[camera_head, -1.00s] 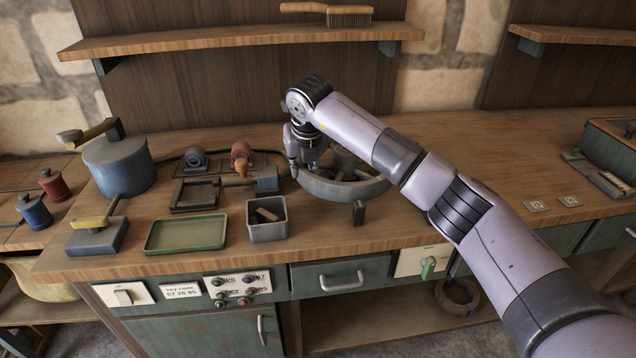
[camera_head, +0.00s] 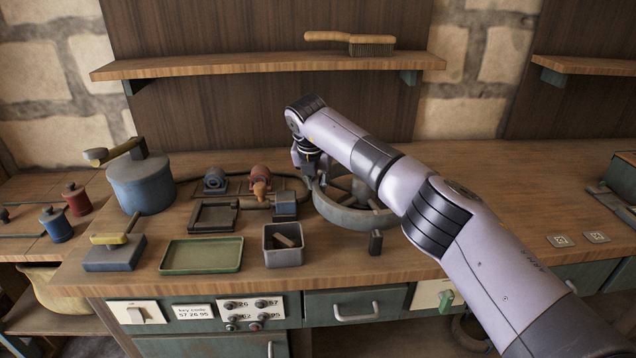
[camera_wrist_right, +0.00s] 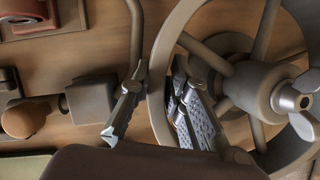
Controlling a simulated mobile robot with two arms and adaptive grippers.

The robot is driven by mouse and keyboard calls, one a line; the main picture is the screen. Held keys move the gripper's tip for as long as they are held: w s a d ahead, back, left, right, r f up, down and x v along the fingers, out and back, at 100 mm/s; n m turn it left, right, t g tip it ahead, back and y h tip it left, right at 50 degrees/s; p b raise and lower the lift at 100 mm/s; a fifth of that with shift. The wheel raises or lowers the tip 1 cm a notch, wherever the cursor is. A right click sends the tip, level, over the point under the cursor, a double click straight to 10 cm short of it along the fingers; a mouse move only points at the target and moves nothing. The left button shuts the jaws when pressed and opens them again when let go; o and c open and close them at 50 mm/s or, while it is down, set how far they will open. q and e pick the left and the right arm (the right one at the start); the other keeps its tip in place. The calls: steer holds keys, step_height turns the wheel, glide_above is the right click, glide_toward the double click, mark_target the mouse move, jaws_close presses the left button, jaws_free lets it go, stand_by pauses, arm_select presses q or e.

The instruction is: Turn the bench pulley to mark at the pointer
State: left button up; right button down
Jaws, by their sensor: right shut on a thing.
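The bench pulley (camera_head: 345,216) is a large grey spoked wheel lying on the workbench, partly hidden behind my right arm. It also shows in the right wrist view (camera_wrist_right: 178,32), with a wing-shaped hub fitting (camera_wrist_right: 298,98). My right gripper (camera_head: 310,174) is at the left side of the pulley rim. In the right wrist view my right gripper (camera_wrist_right: 152,118) has one finger outside the rim and one inside, shut on it. A small dark upright block (camera_head: 375,242), possibly the pointer, stands in front of the pulley. I cannot make out a mark. My left gripper is not in view.
Left of the pulley are a blue-grey block (camera_head: 285,208), an open grey bin (camera_head: 283,259), a green tray (camera_head: 202,269) and a blue pot (camera_head: 141,185). A shelf (camera_head: 270,65) runs above. The bench right of my arm has clear room.

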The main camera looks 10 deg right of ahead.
steer(key=c, duration=2)
jaws_free()
steer(key=shift+s+f, duration=0.15)
steer(key=shift+f, duration=0.1)
steer(key=o, duration=0.5)
steer(key=shift+a+r, duration=0.1)
steer(key=shift+r, duration=0.1)
steer(key=shift+c, duration=0.2)
steer(key=v, duration=1.2)
